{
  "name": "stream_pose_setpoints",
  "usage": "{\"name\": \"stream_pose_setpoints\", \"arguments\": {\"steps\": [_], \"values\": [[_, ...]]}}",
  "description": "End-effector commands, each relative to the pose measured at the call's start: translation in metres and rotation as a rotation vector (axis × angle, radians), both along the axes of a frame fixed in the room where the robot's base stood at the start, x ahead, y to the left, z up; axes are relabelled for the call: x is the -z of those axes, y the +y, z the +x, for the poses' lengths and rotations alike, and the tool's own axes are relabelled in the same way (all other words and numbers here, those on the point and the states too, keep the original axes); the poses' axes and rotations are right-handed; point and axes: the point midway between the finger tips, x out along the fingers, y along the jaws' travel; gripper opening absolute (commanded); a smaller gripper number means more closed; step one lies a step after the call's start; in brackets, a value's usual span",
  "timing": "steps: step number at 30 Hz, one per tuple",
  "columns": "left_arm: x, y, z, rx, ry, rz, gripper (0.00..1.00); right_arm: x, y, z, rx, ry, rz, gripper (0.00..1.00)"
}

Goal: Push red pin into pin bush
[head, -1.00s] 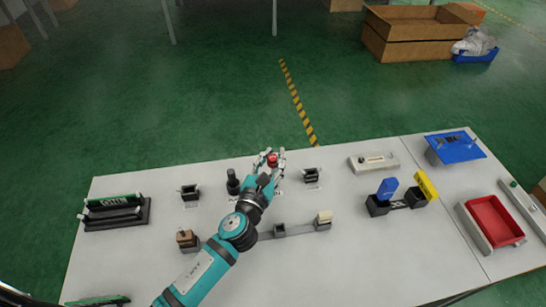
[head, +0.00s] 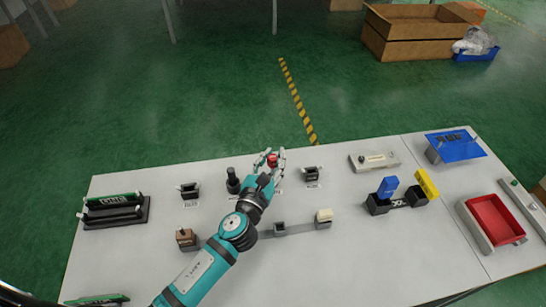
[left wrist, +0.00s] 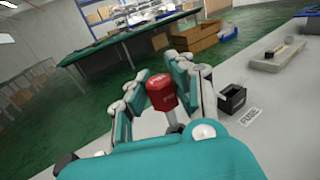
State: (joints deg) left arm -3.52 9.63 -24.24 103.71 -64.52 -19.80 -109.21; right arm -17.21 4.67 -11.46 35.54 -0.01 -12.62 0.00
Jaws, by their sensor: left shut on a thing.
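The red pin (head: 272,160) stands near the far edge of the white table. It also shows in the left wrist view as a red cap (left wrist: 161,93) on a pale stem. My left gripper (head: 271,157) is around the red cap with a finger on each side, shut on it; it also shows in the left wrist view (left wrist: 160,90). I cannot tell the pin bush apart; the base below the pin is hidden behind my gripper. My right gripper is not in view.
A black fixture (head: 312,174) stands just right of my gripper, and a black knobbed post (head: 233,181) just left. Nearer on the table is a rail with blocks (head: 324,217). Blue and yellow levers (head: 388,188) stand further right.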

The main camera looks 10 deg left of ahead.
Motion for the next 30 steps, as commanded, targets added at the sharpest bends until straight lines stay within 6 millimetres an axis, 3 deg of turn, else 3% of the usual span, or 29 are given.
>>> {"name": "stream_pose_setpoints", "arguments": {"steps": [30], "values": [[0.027, 0.000, 0.000, 0.000, 0.000, 0.000, 0.00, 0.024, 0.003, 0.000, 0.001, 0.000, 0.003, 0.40]]}}
